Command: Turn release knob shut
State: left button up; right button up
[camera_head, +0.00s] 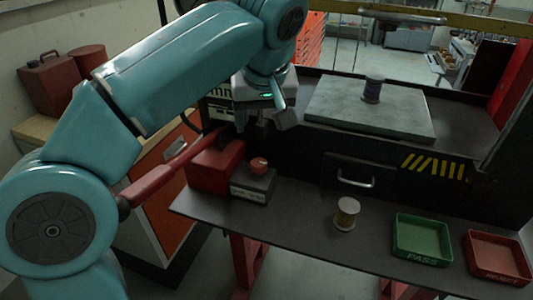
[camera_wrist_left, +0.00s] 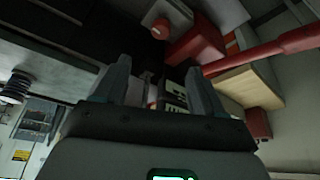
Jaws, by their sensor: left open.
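The round red knob (camera_head: 258,165) sits on top of a small grey block (camera_head: 252,185) at the left end of the dark bench shelf. The knob also shows near the top of the left wrist view (camera_wrist_left: 161,28). My left gripper (camera_head: 265,122) hangs above and a little behind the knob, apart from it. In the left wrist view my left gripper (camera_wrist_left: 158,78) has its two fingers spread, with nothing held between them. How far the knob is turned cannot be told. My right gripper is not in view.
A red pump box (camera_head: 214,167) with a long red handle (camera_head: 168,168) adjoins the grey block on the left. A spool (camera_head: 346,213), a green tray (camera_head: 422,238) and a red tray (camera_head: 498,257) stand rightward on the shelf. A thick grey plate (camera_head: 370,110) lies behind.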

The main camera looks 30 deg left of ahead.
aim_at(259, 162)
pick_arm(q)
jog(key=b+x, duration=0.2)
jog(key=x, duration=1.3)
jog(key=shift+a+f, duration=0.2)
jog(key=shift+f, duration=0.2)
jog(key=shift+w+f, duration=0.2)
jog(key=shift+f, duration=0.1)
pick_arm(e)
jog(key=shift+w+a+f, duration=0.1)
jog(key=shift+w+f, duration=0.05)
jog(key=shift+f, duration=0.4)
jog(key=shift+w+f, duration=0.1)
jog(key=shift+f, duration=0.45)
pick_arm(q)
jog(key=shift+s, duration=0.1)
jog(key=c, duration=1.1)
